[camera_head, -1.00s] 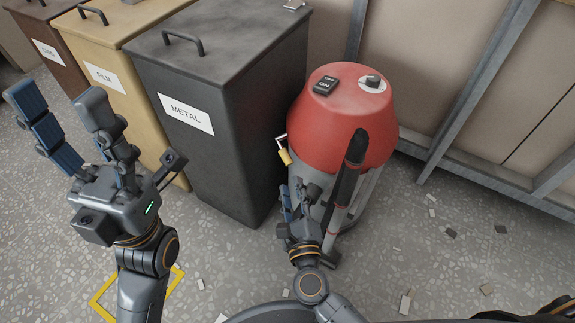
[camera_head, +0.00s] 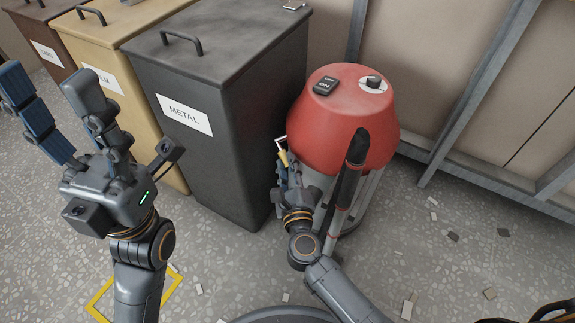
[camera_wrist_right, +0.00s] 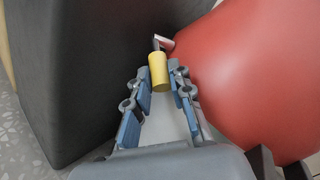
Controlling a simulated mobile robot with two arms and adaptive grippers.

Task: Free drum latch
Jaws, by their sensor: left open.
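The drum (camera_head: 340,120) has a red domed top on a grey body and stands right of the METAL bin. Its latch (camera_head: 282,156) is a small yellow grip on a thin bent metal bar at the drum's left side. My right gripper (camera_head: 289,172) is just below the latch, between drum and bin, partly hidden by its own wrist. In the right wrist view its fingers (camera_wrist_right: 160,76) are apart, with the yellow latch grip (camera_wrist_right: 159,72) between their tips; contact is not clear. My left gripper (camera_head: 47,88) is open and empty, raised in front of the bins.
The dark METAL bin (camera_head: 215,65) stands close left of the drum, leaving a narrow gap. The tan FILM bin (camera_head: 125,30) and a brown bin (camera_head: 40,20) stand further left. A black-and-red hose wand (camera_head: 352,165) is at the drum's front. A metal-framed wall (camera_head: 440,60) is behind.

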